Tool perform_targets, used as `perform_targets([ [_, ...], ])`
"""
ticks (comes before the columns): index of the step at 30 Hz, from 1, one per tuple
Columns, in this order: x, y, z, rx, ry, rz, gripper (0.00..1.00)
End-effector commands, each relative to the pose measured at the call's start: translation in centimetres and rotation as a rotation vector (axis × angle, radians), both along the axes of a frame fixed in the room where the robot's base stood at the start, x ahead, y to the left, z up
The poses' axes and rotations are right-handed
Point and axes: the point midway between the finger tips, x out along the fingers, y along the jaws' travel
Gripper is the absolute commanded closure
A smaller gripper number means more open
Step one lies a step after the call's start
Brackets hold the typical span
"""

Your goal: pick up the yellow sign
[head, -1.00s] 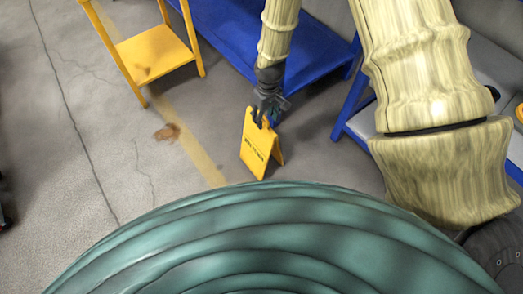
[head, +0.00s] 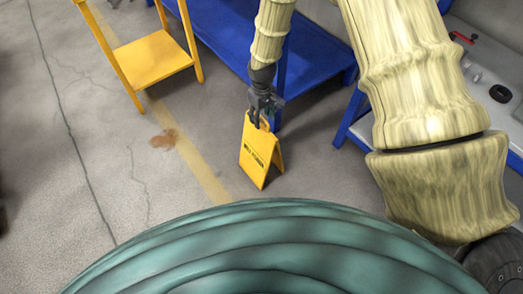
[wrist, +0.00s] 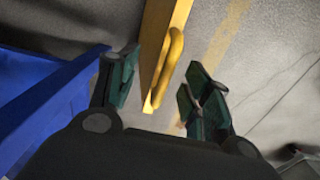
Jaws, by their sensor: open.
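The yellow sign (head: 257,155) is a folding A-frame floor sign with dark lettering, standing upright on the grey floor in the middle of the head view. My gripper (head: 262,120) is at its top edge, pointing down. In the wrist view the sign's top edge and its handle loop (wrist: 172,62) lie between the two spread fingers of my gripper (wrist: 158,88). The fingers are open, with a gap visible on both sides of the sign. The lower part of the sign is out of the wrist view.
A yellow stand (head: 152,53) is at the upper left and a blue bench (head: 315,55) stands behind the sign. A blue-framed table (head: 462,110) is at the right. The floor left of the sign is clear apart from a brown stain (head: 164,138).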

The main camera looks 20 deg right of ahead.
Motion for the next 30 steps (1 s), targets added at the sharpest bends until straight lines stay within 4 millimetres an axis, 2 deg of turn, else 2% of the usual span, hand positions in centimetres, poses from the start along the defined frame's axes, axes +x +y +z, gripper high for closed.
perform_targets([
  [12,-0.4,0.2,-4.8,0.001,0.001,0.000,0.51],
  [20,-0.4,0.3,-5.0,0.000,0.000,0.000,0.51],
  [21,-0.4,0.3,-5.0,0.000,0.001,0.000,0.53],
  [29,-0.4,0.3,-5.0,0.000,0.000,0.000,1.00],
  [30,-0.4,0.3,-5.0,0.000,0.000,0.000,1.00],
])
